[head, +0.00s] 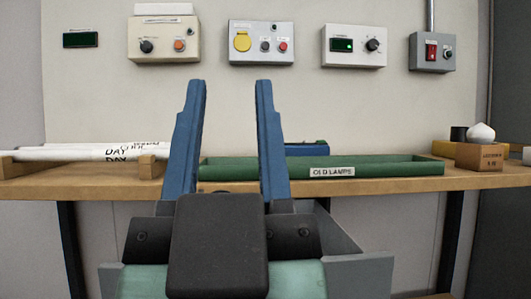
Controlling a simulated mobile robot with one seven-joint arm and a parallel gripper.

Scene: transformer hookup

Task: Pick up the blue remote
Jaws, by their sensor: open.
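My gripper (230,88) is open, with two blue fingers pointing up and an empty gap between them, in front of the bench. A blue object (306,150) shows just right of my right finger, behind the front wall of a green tray. Only its upper part is visible, and I cannot tell whether it is the blue remote. No other remote-like blue thing is in view. My fingers and the tray wall hide part of that area.
The green tray (400,170), labelled "OLD LAMPS", lies on the wooden bench (400,184). White tubes (80,154) rest on wooden blocks at left. A wooden box (481,156) stands at right.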

